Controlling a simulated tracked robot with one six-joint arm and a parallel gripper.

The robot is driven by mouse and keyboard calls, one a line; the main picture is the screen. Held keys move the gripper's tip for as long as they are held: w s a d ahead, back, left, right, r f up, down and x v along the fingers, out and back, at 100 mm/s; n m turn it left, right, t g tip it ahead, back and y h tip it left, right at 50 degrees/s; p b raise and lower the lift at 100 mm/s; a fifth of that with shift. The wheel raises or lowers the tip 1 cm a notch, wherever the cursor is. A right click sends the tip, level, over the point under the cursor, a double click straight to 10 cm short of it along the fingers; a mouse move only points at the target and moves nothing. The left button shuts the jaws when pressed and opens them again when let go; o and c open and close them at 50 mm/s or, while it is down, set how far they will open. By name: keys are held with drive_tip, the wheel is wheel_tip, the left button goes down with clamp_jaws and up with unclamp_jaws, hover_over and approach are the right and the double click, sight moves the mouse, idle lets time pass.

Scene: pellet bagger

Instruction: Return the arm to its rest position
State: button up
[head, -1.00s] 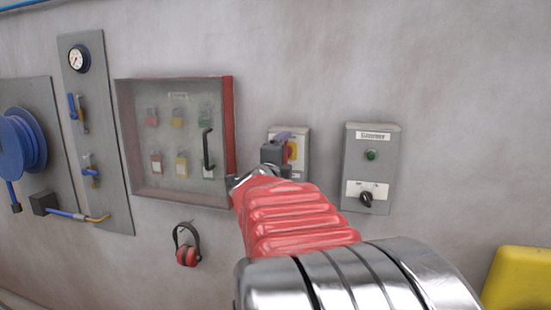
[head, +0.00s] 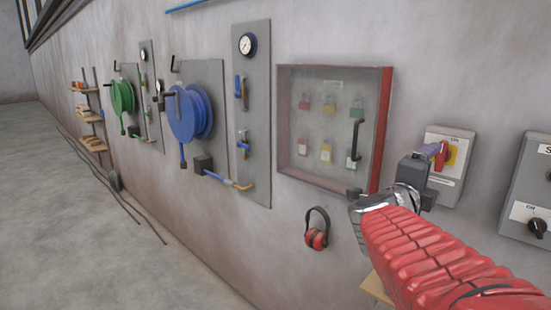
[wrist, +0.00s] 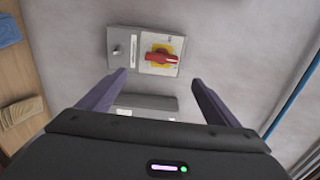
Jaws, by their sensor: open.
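My gripper (head: 440,153) is at the end of my red-sleeved arm, in front of the wall at the right of the head view. In the wrist view my gripper (wrist: 160,79) is open, its two purple fingers apart with nothing between them. A grey isolator box with a red rotary handle on a yellow plate (head: 456,157) is on the wall just behind it. That red handle (wrist: 162,58) also shows beyond the fingertips in the wrist view, apart from them. My gripper partly covers the box in the head view.
A red-framed lock cabinet (head: 385,125) is left of my gripper, with red ear defenders (head: 316,238) hanging below. A grey switch box (head: 530,185) is at the right edge. Blue (head: 190,112) and green (head: 122,97) hose reels line the wall.

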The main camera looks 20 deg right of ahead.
drive_tip(key=shift+s+a, duration=0.2)
drive_tip(key=shift+a, duration=0.2)
drive_tip(key=w+a+f+n+t+y, duration=0.3)
drive_tip(key=w+a+f+n+y, duration=0.25)
drive_tip(key=a+n, duration=0.35)
drive_tip(key=w+a+f+n+t+y, duration=0.2)
drive_tip(key=w+a+f+n+y, duration=0.2)
drive_tip(key=a+f+n+y, duration=0.45)
drive_tip(key=s+a+f+n+g+y, duration=0.1)
drive_tip(key=s+a+f+n+g, duration=0.1)
drive_tip(key=s+a+f+n, duration=0.1)
drive_tip(key=s+a+f+n+g, duration=0.2)
drive_tip(key=s+a+f+n, duration=0.1)
drive_tip(key=s+a+n, duration=0.3)
drive_tip(key=s+a+f+n+g+y, duration=0.1)
drive_tip(key=s+a+f+n+g, duration=0.1)
drive_tip(key=s+a+n, duration=0.3)
drive_tip(key=shift+s+a+f+y, duration=0.3)
drive_tip(key=shift+s+a+f, duration=0.9)
drive_tip(key=shift+a, duration=1.6)
drive_tip(key=shift+s+r, duration=0.3)
